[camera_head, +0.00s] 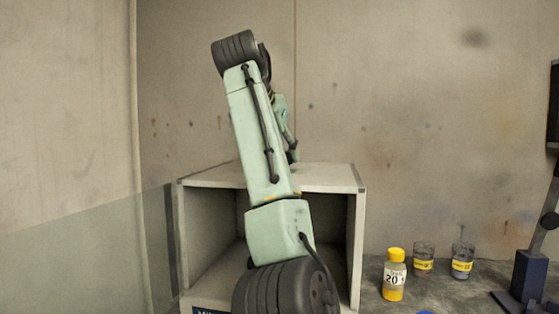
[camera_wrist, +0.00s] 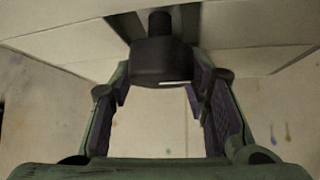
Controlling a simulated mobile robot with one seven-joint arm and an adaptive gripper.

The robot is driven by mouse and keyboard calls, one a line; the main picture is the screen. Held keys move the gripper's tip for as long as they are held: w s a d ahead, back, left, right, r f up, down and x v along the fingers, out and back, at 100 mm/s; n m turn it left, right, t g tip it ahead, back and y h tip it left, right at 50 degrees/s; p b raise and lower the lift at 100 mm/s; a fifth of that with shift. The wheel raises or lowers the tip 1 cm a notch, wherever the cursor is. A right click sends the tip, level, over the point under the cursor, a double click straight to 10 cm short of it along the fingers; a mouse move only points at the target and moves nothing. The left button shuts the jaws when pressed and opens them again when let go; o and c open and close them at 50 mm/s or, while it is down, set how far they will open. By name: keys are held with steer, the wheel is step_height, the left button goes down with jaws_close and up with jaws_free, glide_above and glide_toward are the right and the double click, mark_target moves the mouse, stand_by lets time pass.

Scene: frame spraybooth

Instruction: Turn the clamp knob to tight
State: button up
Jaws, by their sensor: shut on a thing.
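The clamp knob (camera_wrist: 160,62) is dark and rounded, with a narrower dark stem above it and a short white mark near its lower edge. It shows at the top middle of the wrist view, against pale panels. My gripper (camera_wrist: 164,78) has one finger on each side of the knob and is shut on it. I cannot read any tight or loose marking. In the head view my arm hides the knob and most of my gripper, which is down behind the arm near the top of a pale open-fronted box (camera_head: 335,177).
A yellow-capped bottle (camera_head: 394,275) stands right of the box, with two clear cups with yellow labels (camera_head: 424,258) (camera_head: 462,261) behind it. A dark stand (camera_head: 528,275) is at the far right. A clear panel (camera_head: 90,255) is at the left. A wall rises behind.

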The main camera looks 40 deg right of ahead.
steer(key=m+g, duration=0.2)
steer(key=shift+a+r+m+h, duration=0.1)
steer(key=shift+m+h, duration=0.3)
steer(key=m+g+p, duration=0.2)
steer(key=shift+r+m+p, duration=0.15)
steer(key=shift+m+p, duration=0.15)
steer(key=m+g+p, duration=0.2)
steer(key=p, duration=0.1)
steer(key=shift+m+p, duration=0.3)
steer(key=shift+m, duration=0.1)
steer(key=shift+m+g+p, duration=0.6)
steer(key=shift+p, duration=0.25)
steer(key=shift+f, duration=0.2)
steer(key=o, duration=1.2)
steer(key=shift+c, duration=0.2)
steer(key=shift+f+b, duration=0.2)
steer(key=shift+b, duration=0.2)
